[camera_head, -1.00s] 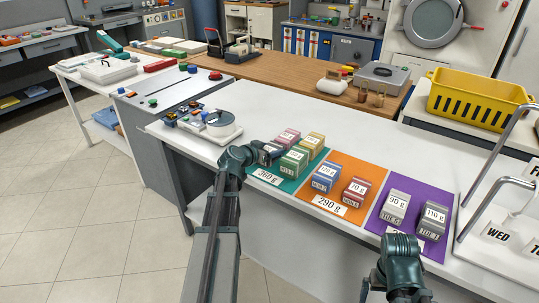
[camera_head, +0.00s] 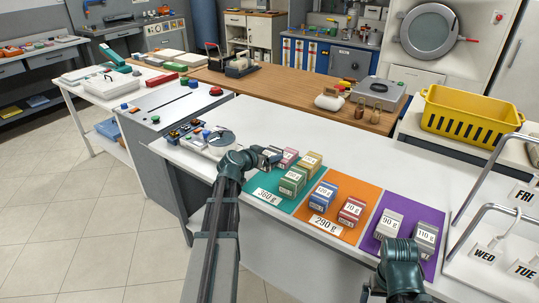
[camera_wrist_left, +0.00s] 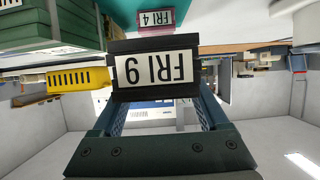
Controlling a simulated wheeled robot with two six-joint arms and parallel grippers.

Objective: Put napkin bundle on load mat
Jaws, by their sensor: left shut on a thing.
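Small paper-labelled bundles stand on three coloured load mats. The teal mat (camera_head: 258,185), marked 360 g, has a pink bundle (camera_head: 288,158), a yellow bundle (camera_head: 311,162) and a green bundle (camera_head: 293,180). The orange mat (camera_head: 367,193), marked 290 g, has a blue one (camera_head: 323,195) and a red one (camera_head: 351,211). The purple mat (camera_head: 388,205) has two grey ones (camera_head: 388,223). My left gripper (camera_head: 271,156) is beside the pink bundle, at the teal mat's far left. In the left wrist view it is shut on a dark bundle (camera_wrist_left: 122,46) with an upside-down FRI tag. My right gripper is out of view.
A round-dish scale (camera_head: 221,139) and small items stand left of the mats. A white rack with metal rails (camera_head: 478,205) and WED, TUE and FRI tags stands right. A yellow basket (camera_head: 470,112) is behind it. White counter is bare behind the mats.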

